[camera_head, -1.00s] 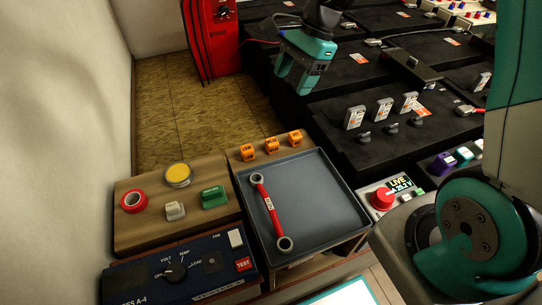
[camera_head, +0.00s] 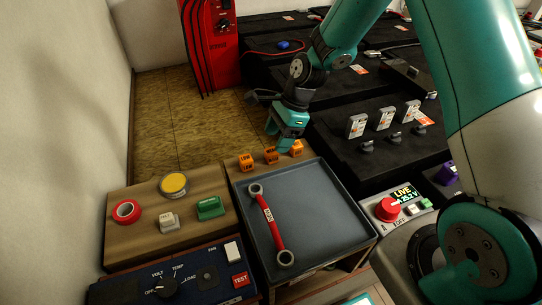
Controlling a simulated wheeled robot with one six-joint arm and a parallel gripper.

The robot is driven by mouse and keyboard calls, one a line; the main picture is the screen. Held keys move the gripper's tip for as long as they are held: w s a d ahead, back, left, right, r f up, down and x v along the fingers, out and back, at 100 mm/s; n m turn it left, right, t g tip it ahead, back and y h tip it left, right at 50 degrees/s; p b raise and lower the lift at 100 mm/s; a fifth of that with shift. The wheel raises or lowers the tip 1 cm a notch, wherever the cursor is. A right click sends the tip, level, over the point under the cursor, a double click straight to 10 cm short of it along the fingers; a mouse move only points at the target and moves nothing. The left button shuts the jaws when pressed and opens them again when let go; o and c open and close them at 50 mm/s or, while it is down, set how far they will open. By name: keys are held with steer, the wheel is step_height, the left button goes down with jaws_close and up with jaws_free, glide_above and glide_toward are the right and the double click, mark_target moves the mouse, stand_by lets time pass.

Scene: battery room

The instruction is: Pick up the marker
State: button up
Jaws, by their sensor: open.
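Three small orange blocks with dark print stand in a row on the wooden surface behind the grey tray: a left block (camera_head: 247,162), a middle block (camera_head: 271,156) and a right block (camera_head: 296,148). I see no pen-like marker; these blocks may be the markers, but I cannot tell which one is meant. My gripper (camera_head: 278,141) is open and points down, with its teal fingers just above and behind the middle and right blocks. It appears apart from them, and nothing shows between the fingers. The exact gap is hard to judge.
The grey tray (camera_head: 325,205) holds a red double-ended wrench (camera_head: 269,222). Black battery units (camera_head: 350,110) stand right of my gripper.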

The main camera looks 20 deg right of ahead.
mark_target(272, 151)
steer(key=x, duration=0.4)
steer(key=shift+s+a+f+b, duration=0.25)
steer(key=shift+s+f+b, duration=0.05)
steer(key=shift+s+f, duration=0.05)
steer(key=c, duration=1)
steer(key=shift+r, duration=0.15)
